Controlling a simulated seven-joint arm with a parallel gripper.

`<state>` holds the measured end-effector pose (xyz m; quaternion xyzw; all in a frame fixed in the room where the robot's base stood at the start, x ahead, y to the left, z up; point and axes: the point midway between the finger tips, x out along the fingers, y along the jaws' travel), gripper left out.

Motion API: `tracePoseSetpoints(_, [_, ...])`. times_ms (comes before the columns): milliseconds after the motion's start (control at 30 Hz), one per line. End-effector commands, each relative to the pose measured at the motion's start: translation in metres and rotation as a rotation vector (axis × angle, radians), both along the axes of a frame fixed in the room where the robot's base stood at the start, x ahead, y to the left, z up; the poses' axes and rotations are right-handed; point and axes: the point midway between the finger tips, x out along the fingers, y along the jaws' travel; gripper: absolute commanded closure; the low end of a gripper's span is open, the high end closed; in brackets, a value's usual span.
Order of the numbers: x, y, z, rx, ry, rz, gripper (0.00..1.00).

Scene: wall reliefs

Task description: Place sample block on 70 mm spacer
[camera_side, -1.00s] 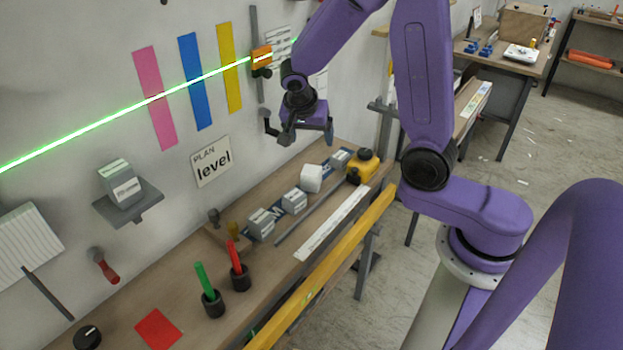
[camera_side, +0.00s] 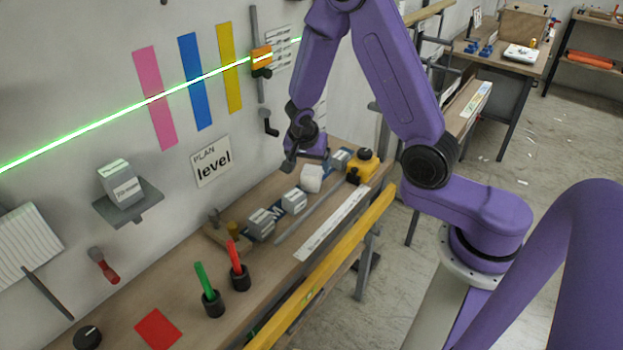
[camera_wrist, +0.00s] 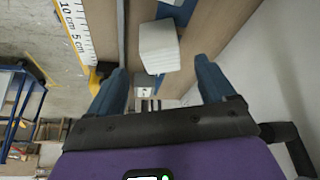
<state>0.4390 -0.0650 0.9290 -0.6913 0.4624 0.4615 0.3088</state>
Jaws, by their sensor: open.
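The white sample block (camera_side: 311,178) sits on the bench in the row of grey blocks. It also shows in the wrist view (camera_wrist: 158,48), ahead of the fingers and roughly between their lines. My gripper (camera_side: 305,159) is open and empty, above and just behind the white block in the side view; its two blue fingers (camera_wrist: 163,85) stand wide apart. A grey block with a label (camera_side: 122,187) stands on a small wall shelf (camera_side: 130,206) at left; its label seems to read 70 mm, but is small.
Grey labelled blocks (camera_side: 261,224) stand along the bench, one (camera_side: 339,159) near a yellow device (camera_side: 362,167). A grey rod and white ruler (camera_side: 332,224) lie in front. Red (camera_side: 238,268) and green markers (camera_side: 209,288) stand upright in holders. A green laser line crosses the wall.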

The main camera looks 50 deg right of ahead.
Motion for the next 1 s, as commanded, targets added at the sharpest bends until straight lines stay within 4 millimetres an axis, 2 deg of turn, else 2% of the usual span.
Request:
tracePoseSetpoints(367, [0.003,-0.007,-0.018,0.001,0.002,0.0,0.17])
tracePoseSetpoints(733, [0.01,-0.023,-0.054,0.0,0.002,0.0,0.17])
tracePoseSetpoints(1000, [0.012,-0.025,-0.06,0.001,0.0,0.0,0.17])
